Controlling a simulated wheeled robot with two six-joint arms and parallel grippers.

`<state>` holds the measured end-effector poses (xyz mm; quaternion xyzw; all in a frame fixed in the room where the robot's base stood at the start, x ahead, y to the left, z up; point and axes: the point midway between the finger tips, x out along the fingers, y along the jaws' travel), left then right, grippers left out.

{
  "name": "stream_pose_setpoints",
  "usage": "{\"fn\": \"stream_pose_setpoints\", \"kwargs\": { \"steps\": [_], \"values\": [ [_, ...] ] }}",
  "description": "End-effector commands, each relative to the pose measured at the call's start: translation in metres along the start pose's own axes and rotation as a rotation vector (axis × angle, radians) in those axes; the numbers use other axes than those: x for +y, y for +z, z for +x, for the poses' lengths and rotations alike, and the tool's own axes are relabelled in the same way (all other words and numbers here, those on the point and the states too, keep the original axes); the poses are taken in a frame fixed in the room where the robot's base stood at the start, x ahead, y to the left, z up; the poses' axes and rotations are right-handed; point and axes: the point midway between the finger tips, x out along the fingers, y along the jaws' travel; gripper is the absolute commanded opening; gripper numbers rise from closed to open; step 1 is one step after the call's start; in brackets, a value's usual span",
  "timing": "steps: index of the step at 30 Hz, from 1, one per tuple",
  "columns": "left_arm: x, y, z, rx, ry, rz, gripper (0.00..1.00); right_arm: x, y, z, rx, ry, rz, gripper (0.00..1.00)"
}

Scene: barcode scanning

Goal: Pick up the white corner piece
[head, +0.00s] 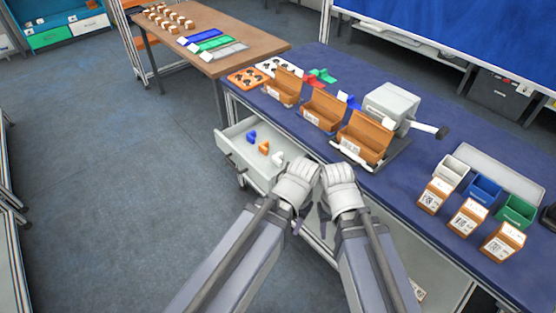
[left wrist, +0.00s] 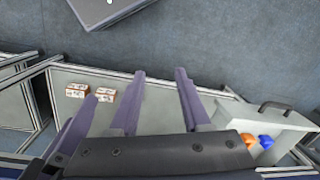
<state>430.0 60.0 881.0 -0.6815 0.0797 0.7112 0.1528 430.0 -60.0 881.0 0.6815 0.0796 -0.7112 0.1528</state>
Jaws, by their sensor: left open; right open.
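The white corner piece (head: 278,158) lies in the open grey drawer (head: 232,150), at the end nearest my arms in the head view. An orange piece (head: 264,147) and a blue piece (head: 251,136) lie beside it. My left gripper (head: 297,222) is open, just right of the drawer, apart from the white piece. My right gripper (head: 324,212) is open close beside the left one; my wrists partly cover both. In the left wrist view, the orange piece (left wrist: 250,140) and blue piece (left wrist: 266,141) show at the right, beyond my left gripper's open fingers (left wrist: 158,105). The white piece cannot be made out there.
The blue workbench (head: 400,205) carries orange bins (head: 322,107), a grey machine (head: 392,103), and small labelled boxes (head: 467,217). A wooden table (head: 225,30) stands behind. Open floor (head: 130,170) lies left of the drawer. Two cartons (left wrist: 90,93) show in the left wrist view.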

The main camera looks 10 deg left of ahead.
Motion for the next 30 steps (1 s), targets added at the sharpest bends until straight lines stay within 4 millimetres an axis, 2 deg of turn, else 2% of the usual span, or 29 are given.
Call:
{"fn": "stream_pose_setpoints", "kwargs": {
  "steps": [8,11,14,17,18,20,21,24,27,30],
  "values": [
    [0.0,0.0,0.0,0.0,0.0,0.0,0.48,0.0,0.0,0.0,0.0,0.0,0.0,0.5],
    [-0.003,-0.011,0.002,0.001,0.002,0.006,0.59,0.0,0.0,0.002,0.0,0.0,0.0,0.5],
    [-0.015,-0.053,0.007,0.004,0.013,0.032,0.71,-0.001,-0.001,0.008,0.0,0.0,0.0,0.5],
    [-0.043,-0.119,0.016,0.013,0.032,0.088,0.82,-0.002,-0.001,0.018,0.0,0.0,0.0,0.5],
    [-0.058,-0.146,0.019,0.017,0.039,0.113,0.86,-0.002,-0.001,0.021,0.0,0.0,0.0,0.5],
    [-0.082,-0.184,0.025,0.025,0.05,0.153,0.93,-0.003,-0.002,0.026,0.0,0.0,0.0,0.5],
    [-0.098,-0.207,0.028,0.031,0.057,0.178,0.95,-0.003,-0.002,0.029,0.0,0.0,0.0,0.5],
    [-0.139,-0.255,0.036,0.046,0.069,0.235,0.95,-0.003,-0.002,0.036,0.0,0.0,0.0,0.5],
    [-0.173,-0.288,0.042,0.059,0.079,0.281,0.95,-0.004,-0.002,0.04,0.0,0.0,0.0,0.5],
    [-0.196,-0.306,0.045,0.068,0.083,0.312,0.95,-0.004,-0.003,0.043,0.0,0.0,0.0,0.5]
  ]
}}
